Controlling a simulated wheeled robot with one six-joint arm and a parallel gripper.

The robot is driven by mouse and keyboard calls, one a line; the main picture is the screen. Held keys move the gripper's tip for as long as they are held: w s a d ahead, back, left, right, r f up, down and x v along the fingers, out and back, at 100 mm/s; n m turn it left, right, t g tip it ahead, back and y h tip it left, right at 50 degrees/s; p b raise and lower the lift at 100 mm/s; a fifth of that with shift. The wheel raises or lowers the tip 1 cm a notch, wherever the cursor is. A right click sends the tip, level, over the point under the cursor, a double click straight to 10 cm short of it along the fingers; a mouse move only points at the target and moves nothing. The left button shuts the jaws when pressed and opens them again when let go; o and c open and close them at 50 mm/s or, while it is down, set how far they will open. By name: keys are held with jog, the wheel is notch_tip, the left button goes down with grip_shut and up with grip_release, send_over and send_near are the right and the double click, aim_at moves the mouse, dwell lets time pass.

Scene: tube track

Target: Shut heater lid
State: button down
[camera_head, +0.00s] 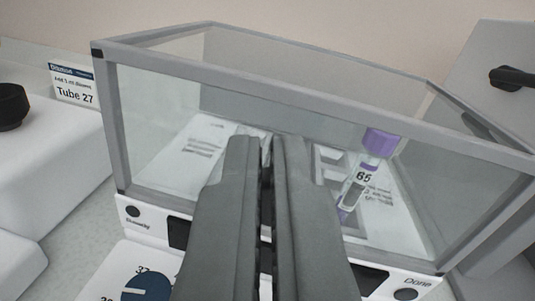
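The heater is a white unit (127,212) with a clear, grey-framed lid (300,97) over it. The lid's front edge runs along the white front panel, and its lower frame looks close to the base. Whether a gap is left there I cannot tell, since my gripper hides the middle. My gripper (263,145) points into the picture in front of the lid's front pane. Its two dark grey fingers are side by side with only a narrow gap, and nothing is seen held. A tube with a purple cap (380,143), marked 65, stands tilted in the picture behind the clear pane.
A blue knob (146,288) with a number dial is at the lower left. A dark button (405,294) is at the panel's right end. White equipment (50,145) and a Tube 27 label (73,86) stand left. A grey panel with a black handle (512,78) is at right.

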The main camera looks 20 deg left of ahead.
jog(key=shift+d+f, duration=0.15)
jog(key=shift+f, duration=1)
jog(key=r+v, duration=0.2)
jog(key=v, duration=1.5)
jog(key=shift+s, duration=0.15)
jog(key=shift+r, duration=0.1)
jog(key=d+r+m+h, duration=0.3)
jog(key=d+h, duration=0.1)
jog(key=d, duration=0.3)
jog(key=d+r+m+h, duration=0.3)
jog(key=d+m, duration=0.1)
jog(key=d, duration=0.3)
jog(key=shift+d+r+t+h, duration=0.2)
jog(key=shift+r+t+h, duration=0.2)
